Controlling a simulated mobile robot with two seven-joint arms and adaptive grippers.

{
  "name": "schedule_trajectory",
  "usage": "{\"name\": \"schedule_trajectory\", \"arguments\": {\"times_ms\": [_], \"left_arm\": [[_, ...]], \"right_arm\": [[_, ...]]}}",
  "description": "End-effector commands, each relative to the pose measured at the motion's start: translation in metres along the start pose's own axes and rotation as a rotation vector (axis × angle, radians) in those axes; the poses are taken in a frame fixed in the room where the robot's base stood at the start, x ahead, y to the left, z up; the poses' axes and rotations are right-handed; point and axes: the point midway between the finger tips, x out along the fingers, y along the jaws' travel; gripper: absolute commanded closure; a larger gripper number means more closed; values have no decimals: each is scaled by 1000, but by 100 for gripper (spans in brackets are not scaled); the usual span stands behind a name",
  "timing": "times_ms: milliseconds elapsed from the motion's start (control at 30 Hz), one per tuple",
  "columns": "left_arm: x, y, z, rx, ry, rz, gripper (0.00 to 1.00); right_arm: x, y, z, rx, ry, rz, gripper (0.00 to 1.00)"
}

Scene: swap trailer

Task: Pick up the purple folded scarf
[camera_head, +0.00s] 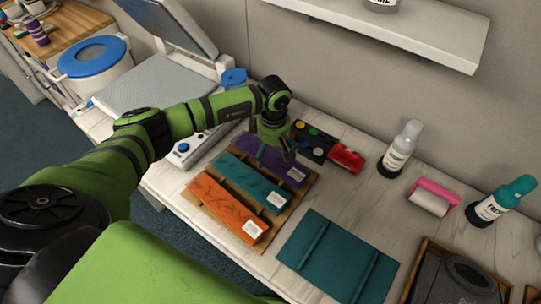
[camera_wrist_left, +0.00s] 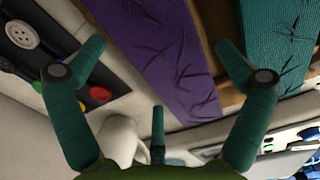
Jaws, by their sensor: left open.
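The purple folded scarf (camera_head: 290,172) lies on a wooden tray (camera_head: 262,239), behind a teal folded scarf (camera_head: 250,178) and an orange one (camera_head: 226,206). Each has a white label at its right end. My left gripper (camera_head: 274,150) is above the purple scarf, pointing down, and hides part of it. In the left wrist view the open fingers (camera_wrist_left: 160,68) spread around the purple scarf (camera_wrist_left: 165,50), with nothing between them. The teal scarf (camera_wrist_left: 272,40) is beside it. I cannot tell whether any finger touches the cloth. My right gripper is not in view.
A black tray with coloured buttons (camera_head: 312,141) and a red object (camera_head: 346,157) sit close behind the scarves. A shelf (camera_head: 400,30) overhangs the back.

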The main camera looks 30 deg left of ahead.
Motion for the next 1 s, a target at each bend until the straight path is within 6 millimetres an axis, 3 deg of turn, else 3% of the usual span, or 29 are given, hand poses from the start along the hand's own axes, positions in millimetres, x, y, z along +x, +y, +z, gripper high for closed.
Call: {"name": "schedule_trajectory", "arguments": {"times_ms": [67,100,200,667,900,1000], "left_arm": [[0,0,0,0,0,0,0],[0,0,0,0,-1,0,16],[0,0,0,0,-1,0,48],[-4,0,0,1,-1,2,49],[-39,2,-1,1,2,9,49],[-49,-16,12,6,0,2,49]], "right_arm": [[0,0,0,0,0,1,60],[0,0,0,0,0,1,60],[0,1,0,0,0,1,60],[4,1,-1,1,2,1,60],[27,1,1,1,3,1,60],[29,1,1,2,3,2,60]]}}
